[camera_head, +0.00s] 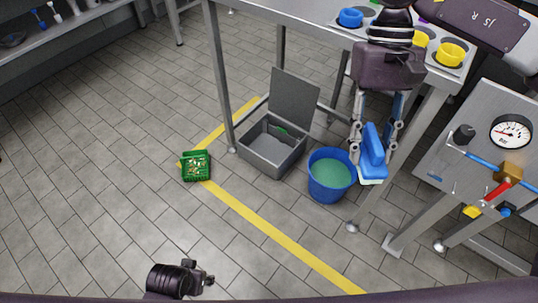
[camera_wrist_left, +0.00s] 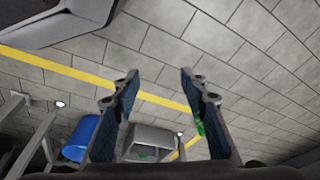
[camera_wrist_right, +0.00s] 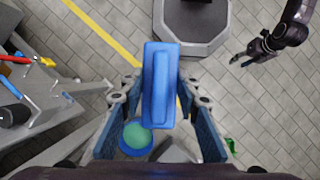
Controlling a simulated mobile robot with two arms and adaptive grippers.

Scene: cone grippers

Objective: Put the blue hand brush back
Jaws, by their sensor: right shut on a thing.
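The blue hand brush (camera_head: 372,150) has a blue back and pale bristles at its lower end in the head view. My right gripper (camera_head: 376,125) is shut on it and holds it in the air, beside the blue bucket in the picture. In the right wrist view the brush (camera_wrist_right: 160,85) sits between the two fingers of that gripper (camera_wrist_right: 158,100). My left gripper (camera_head: 207,278) is low at the bottom of the head view, far from the brush. In the left wrist view its fingers (camera_wrist_left: 159,82) stand apart with nothing between them.
A blue bucket (camera_head: 331,188) with green contents stands on the floor. Beside it is an open grey box (camera_head: 272,158); a green crate (camera_head: 196,178) lies farther left. A table with colored cups (camera_head: 350,17) and a gauge panel (camera_head: 490,140) are at right. Floor at left is clear.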

